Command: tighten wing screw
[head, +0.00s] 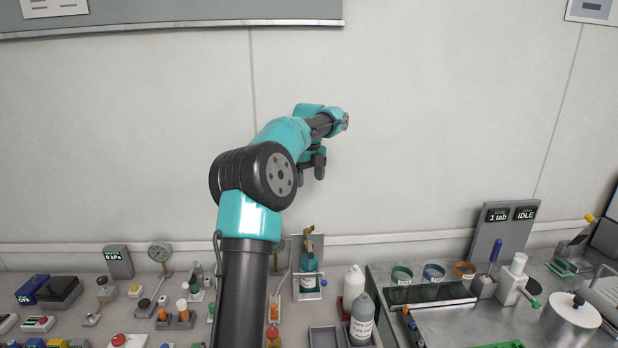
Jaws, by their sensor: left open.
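No wing screw can be made out with certainty; the fittings on the bench are small, and my arm covers part of the bench. My left gripper (314,168) is raised in front of the pale wall, well above the bench. Its dark fingers point down, are seen partly from behind, and hold nothing that I can see. It is open and touches nothing. My right gripper is not in view.
A bench with several small testers runs along the bottom. A dial gauge (159,252) and a 0 kPa display (118,262) stand at the left. Bottles (361,319) stand right of my arm. An IDLE display panel (503,235) stands at the right. The air above is free.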

